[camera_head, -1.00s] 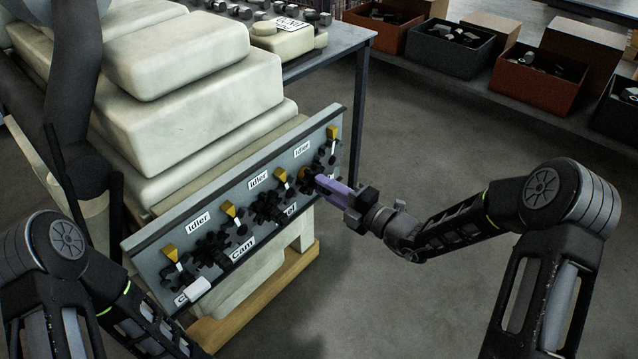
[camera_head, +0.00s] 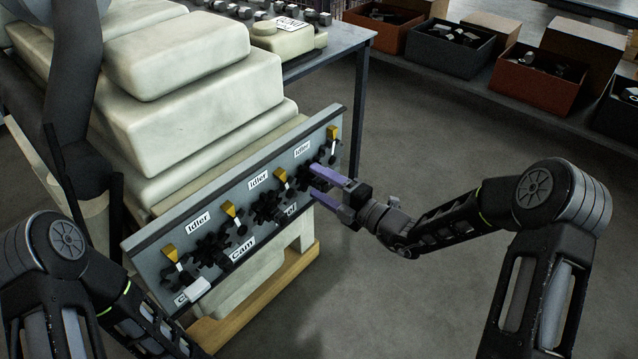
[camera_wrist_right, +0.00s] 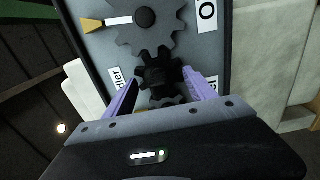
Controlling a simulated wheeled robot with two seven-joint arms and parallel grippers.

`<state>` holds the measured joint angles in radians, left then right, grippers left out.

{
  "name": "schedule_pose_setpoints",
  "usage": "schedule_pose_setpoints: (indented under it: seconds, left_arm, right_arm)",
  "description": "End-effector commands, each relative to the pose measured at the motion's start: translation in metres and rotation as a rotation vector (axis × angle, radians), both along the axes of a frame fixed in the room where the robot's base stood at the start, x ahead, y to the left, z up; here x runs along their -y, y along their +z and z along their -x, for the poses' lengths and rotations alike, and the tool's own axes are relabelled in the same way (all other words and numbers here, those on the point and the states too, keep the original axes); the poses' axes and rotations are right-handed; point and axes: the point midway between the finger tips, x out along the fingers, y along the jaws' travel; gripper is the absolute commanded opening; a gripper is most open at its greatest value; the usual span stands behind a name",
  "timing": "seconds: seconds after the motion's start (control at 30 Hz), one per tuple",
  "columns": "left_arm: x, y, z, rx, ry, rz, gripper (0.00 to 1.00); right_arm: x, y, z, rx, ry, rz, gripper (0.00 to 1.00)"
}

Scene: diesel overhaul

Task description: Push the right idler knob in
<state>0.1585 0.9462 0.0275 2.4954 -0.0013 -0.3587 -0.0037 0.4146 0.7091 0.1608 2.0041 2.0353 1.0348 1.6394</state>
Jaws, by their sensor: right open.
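The grey panel (camera_head: 150,262) has a row of black gears, yellow pointers and Idler labels. The rightmost Idler label (camera_head: 302,149) is near its right end, with dark gears (camera_head: 328,153) beside it. My right gripper (camera_head: 315,182) is open and empty, its purple fingers pointing at the panel's right part. In the right wrist view a black toothed knob (camera_wrist_right: 160,72) shows between and beyond the open fingers (camera_wrist_right: 160,92); I cannot tell how far in it sits or whether the fingers touch it. My left gripper is not in view, only its arm.
Pale engine blocks (camera_head: 190,110) stand behind the panel, above a wooden base (camera_head: 265,300). A table (camera_head: 345,38) with parts is at the back, and parts bins (camera_head: 450,50) line the far shelf. The floor around my right arm is clear.

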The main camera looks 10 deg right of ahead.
Motion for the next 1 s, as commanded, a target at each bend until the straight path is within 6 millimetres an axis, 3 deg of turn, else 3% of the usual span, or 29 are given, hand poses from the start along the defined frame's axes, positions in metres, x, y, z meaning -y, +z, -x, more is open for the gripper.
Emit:
schedule_pose_setpoints:
  seconds: [0.53, 1.0]
  left_arm:
    - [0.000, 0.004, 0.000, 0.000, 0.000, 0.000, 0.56]
    - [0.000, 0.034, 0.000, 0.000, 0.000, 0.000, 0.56]
  right_arm:
    - [0.004, 0.002, 0.004, 0.000, -0.001, 0.000, 0.69]
    - [0.044, 0.002, 0.052, 0.000, -0.001, 0.000, 0.69]
